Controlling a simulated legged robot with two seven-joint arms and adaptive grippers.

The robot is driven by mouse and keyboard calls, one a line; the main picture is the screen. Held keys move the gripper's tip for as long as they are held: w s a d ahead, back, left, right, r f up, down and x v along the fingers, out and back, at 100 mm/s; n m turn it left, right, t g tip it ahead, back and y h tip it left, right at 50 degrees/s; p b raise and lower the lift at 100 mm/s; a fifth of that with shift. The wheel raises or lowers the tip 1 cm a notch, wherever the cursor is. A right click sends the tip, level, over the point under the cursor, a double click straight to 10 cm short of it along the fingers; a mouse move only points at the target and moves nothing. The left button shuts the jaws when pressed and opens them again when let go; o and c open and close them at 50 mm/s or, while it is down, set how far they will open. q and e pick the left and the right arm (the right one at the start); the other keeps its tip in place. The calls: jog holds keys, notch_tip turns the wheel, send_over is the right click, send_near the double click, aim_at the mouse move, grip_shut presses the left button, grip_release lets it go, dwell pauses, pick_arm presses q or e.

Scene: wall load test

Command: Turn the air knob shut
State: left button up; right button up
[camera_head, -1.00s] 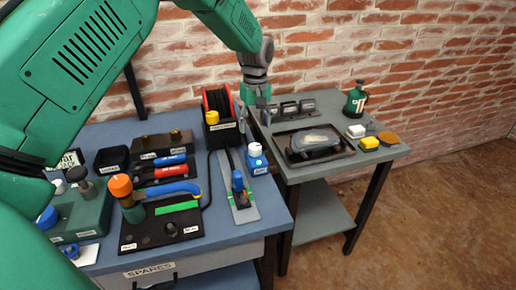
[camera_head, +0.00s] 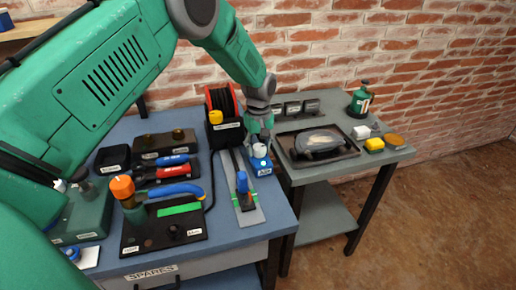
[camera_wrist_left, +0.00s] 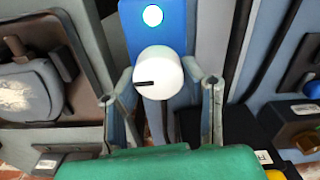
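The air knob is a white round knob (camera_head: 259,150) with a dark line on it, on a small blue box (camera_head: 263,167) with a label on its front. The box sits at the right edge of the blue bench. My left gripper (camera_head: 259,136) is just above and behind the knob. In the left wrist view the knob (camera_wrist_left: 158,72) lies between the two spread fingers of my left gripper (camera_wrist_left: 164,98), with a gap on both sides. A bright white light shows on the blue box (camera_wrist_left: 152,16). My right gripper is not in view.
A black cable reel box (camera_head: 223,130) stands left of the blue box. An orange-topped valve (camera_head: 122,187) is further left. A grey table (camera_head: 345,166) with a tray stands to the right.

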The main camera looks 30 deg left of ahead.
pick_arm(q)
jog(key=shift+s+a+f, duration=0.1)
jog(key=shift+a, duration=0.2)
jog(key=shift+d, duration=0.75)
jog(key=shift+a+r+m, duration=0.2)
jog(key=shift+m, duration=0.1)
jog(key=shift+s+m+p, duration=0.1)
jog(key=shift+m+p, duration=0.45)
jog(key=shift+m, duration=0.05)
jog(key=m+p, duration=0.1)
jog(key=m, duration=0.1)
jog(key=shift+d+m, duration=0.1)
jog(key=shift+m, duration=0.2)
jog(key=m+p, duration=0.1)
jog(key=m, duration=0.2)
jog(key=shift+m, duration=0.3)
jog(key=m, duration=0.4)
jog(key=shift+m+p, duration=0.3)
jog(key=m, duration=0.4)
jog(key=shift+m, duration=0.3)
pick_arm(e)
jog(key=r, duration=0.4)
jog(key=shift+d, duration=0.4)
